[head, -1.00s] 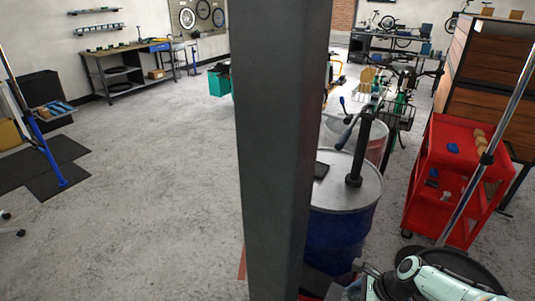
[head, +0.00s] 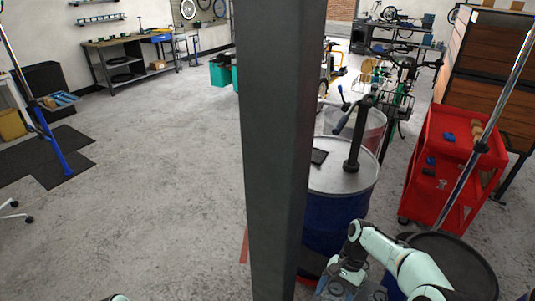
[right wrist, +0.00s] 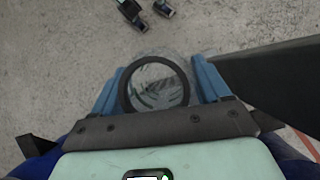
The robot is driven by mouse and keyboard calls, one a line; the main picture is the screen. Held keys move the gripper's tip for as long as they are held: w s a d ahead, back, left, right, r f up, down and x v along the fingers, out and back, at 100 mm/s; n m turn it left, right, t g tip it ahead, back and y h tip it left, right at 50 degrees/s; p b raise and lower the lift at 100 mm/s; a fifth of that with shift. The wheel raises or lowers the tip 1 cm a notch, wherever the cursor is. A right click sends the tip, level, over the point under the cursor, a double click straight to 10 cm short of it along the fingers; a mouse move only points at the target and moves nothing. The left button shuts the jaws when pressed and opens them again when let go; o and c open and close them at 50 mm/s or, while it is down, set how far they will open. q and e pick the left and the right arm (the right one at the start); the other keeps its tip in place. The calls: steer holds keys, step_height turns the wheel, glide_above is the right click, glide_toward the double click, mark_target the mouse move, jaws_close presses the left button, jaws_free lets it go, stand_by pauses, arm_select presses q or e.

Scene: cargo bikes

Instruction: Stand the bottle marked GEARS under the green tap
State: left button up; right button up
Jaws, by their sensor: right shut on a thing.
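In the right wrist view my right gripper (right wrist: 159,72) has its two blue fingers shut on a clear, round-rimmed bottle (right wrist: 156,88), seen end-on. No lettering on it shows, so I cannot tell whether it reads GEARS. In the head view my right gripper (head: 340,284) is low, in front of the blue drum (head: 335,225) and just right of the pillar; the bottle is hard to make out there. I cannot make out a green tap in either view. My left gripper is out of view; only a sliver of my left arm shows at the bottom edge.
A dark pillar (head: 278,150) stands in front of me and hides much of the middle. A black hand pump (head: 355,145) stands on the drum. A red cart (head: 450,165) and a dark round lid (head: 455,262) are at right.

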steer(key=n, duration=0.1)
steer(key=n+h, duration=0.1)
steer(key=n, duration=0.1)
steer(key=w+a+f+n+g+h, duration=0.1)
steer(key=n, duration=0.1)
steer(key=shift+f, duration=0.1)
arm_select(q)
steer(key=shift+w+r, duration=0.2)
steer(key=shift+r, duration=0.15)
arm_select(e)
steer(key=n+h, duration=0.1)
steer(key=n, duration=0.2)
steer(key=shift+a+f+h, duration=0.2)
steer(key=shift+f+h, duration=0.05)
steer(key=shift+h, duration=0.15)
